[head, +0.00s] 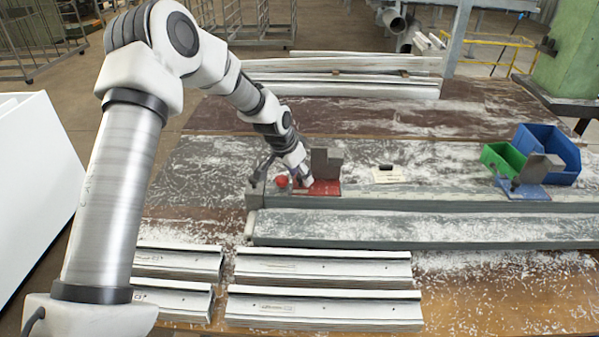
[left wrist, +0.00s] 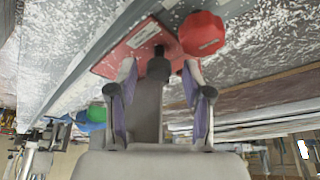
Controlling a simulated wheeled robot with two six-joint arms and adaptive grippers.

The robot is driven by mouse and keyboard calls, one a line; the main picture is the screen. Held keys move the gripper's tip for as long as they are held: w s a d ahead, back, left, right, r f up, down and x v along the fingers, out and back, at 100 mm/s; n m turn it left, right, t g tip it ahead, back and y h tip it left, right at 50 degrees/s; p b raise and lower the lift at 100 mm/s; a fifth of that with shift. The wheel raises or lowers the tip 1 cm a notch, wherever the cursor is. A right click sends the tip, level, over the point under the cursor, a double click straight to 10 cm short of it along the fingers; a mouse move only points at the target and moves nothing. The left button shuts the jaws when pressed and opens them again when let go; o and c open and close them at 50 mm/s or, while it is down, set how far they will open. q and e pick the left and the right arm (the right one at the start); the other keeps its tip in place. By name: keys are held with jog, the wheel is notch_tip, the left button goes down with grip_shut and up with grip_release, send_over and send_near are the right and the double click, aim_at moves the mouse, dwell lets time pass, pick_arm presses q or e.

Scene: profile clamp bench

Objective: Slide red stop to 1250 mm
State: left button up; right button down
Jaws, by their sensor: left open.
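The red stop (head: 325,187) sits near the left end of the long grey rail, with an upright grey block (head: 326,162) on it. A red knob (head: 281,181) is at its left side. My left gripper (head: 301,180) is at the stop, pointing down beside the block. In the left wrist view the red plate (left wrist: 135,47) and the faceted red knob (left wrist: 202,33) lie just beyond my left fingertips (left wrist: 159,72). The fingers are apart, with a grey, dark-tipped piece between them; I cannot tell whether they touch anything. My right gripper is not in view.
A blue stop (head: 525,190) with a grey block stands far right on the rail (head: 440,198). Green (head: 497,160) and blue bins (head: 553,148) are behind it. White profiles (head: 323,268) lie in front. The rail between the stops looks clear.

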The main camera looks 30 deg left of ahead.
aim_at(333, 184)
pick_arm(q)
jog(key=shift+s+r, duration=0.1)
grip_shut()
jog(key=shift+d, duration=0.15)
jog(key=shift+w+d+b, duration=0.2)
jog(key=shift+d+b, duration=0.1)
jog(key=shift+b, duration=0.05)
jog(key=w+d, duration=0.1)
jog(key=d, duration=0.1)
jog(key=w+d+b, duration=0.1)
jog(key=d, duration=0.1)
jog(key=w+d+b, duration=0.1)
jog(key=d, duration=0.1)
jog(key=shift+w, duration=0.35)
jog(key=w+d, duration=0.1)
jog(key=d, duration=0.1)
jog(key=w+d, duration=0.1)
jog(key=d, duration=0.1)
jog(key=w+d, duration=0.1)
jog(key=d, duration=0.1)
jog(key=shift+w, duration=0.35)
